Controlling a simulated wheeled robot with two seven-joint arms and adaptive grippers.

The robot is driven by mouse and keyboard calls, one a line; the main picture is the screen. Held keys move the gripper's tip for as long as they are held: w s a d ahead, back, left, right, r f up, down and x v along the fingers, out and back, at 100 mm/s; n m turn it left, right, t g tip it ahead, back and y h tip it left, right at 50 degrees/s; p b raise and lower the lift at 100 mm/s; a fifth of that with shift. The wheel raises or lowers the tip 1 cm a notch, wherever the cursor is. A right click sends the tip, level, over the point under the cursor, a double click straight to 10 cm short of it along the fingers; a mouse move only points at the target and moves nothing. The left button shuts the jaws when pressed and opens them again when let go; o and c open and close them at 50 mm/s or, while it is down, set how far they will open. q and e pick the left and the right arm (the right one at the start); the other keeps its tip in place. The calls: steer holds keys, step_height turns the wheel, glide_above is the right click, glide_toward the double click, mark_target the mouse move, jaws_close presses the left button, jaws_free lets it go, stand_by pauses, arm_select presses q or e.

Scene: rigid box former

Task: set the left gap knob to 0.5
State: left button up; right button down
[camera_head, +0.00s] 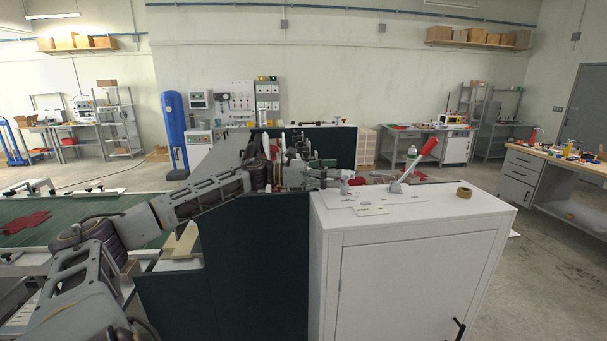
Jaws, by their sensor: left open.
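My left arm reaches in from the left across the dark green machine body (255,260). Its gripper (335,177) is open, at the back left edge of the white cabinet (420,225). A small pale knob-like part (345,187) stands on the cabinet top right by the fingertips. It is too small to tell if the fingers touch it, or to read any scale or setting. I cannot tell for sure that it is the left gap knob. My right gripper is not in view.
A lever with a red handle (426,147) rises from the cabinet top, right of my gripper. A tape roll (464,192) and a small pale card (371,210) lie on the same top. A green conveyor belt (75,217) with dark red pieces is at left.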

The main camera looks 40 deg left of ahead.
arm_select(q)
steer(key=shift+v, duration=1.6)
steer(key=shift+v, duration=2.45)
